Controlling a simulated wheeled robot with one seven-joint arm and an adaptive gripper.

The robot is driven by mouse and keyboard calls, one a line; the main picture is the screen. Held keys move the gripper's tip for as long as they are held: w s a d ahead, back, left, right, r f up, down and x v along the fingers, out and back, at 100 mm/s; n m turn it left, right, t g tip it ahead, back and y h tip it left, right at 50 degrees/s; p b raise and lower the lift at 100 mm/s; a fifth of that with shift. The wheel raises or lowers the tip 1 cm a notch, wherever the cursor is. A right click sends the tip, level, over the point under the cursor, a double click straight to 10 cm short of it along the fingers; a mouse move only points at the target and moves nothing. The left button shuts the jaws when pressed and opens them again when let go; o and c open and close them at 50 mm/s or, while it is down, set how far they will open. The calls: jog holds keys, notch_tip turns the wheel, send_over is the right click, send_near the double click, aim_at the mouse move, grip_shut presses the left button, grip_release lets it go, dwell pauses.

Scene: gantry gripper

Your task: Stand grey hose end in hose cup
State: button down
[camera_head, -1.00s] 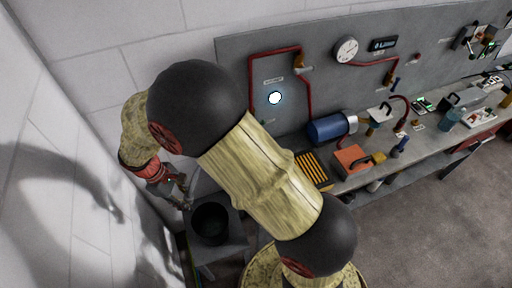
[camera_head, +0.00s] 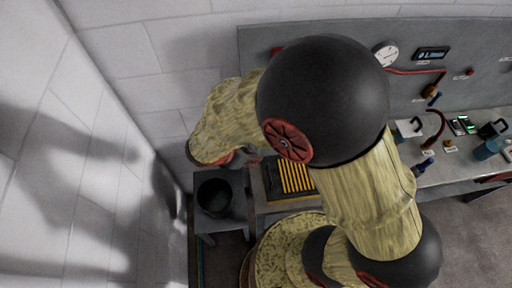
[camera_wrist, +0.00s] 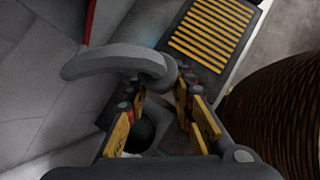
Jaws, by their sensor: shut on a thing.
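The grey hose (camera_wrist: 112,62) curves across the upper middle of the wrist view. One end lies between my fingertips, and the other end bends down at the left. My gripper (camera_wrist: 160,88), with yellow finger pads, is shut on it. In the head view my gripper (camera_head: 246,160) is mostly hidden by my arm, behind and to the right of the dark cup. This dark open cup (camera_head: 214,197), apparently the hose cup, stands upright on a small grey stand. The hose cannot be made out in the head view.
A yellow-striped dark tray (camera_head: 271,180) sits right of the cup and also shows in the wrist view (camera_wrist: 213,35). The small grey stand (camera_head: 236,213) is near the left wall (camera_head: 95,150). A long bench (camera_head: 455,170) with tools runs right below a grey panel.

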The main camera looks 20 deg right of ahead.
jog(key=w+d+f, duration=0.1)
jog(key=w+f, duration=0.3)
jog(key=w+d+f, duration=0.2)
jog(key=w+f, duration=0.2)
jog(key=w+d+f+b, duration=0.1)
jog(key=w+d+f, duration=0.1)
jog(key=w+f, duration=0.3)
jog(key=shift+f, duration=0.1)
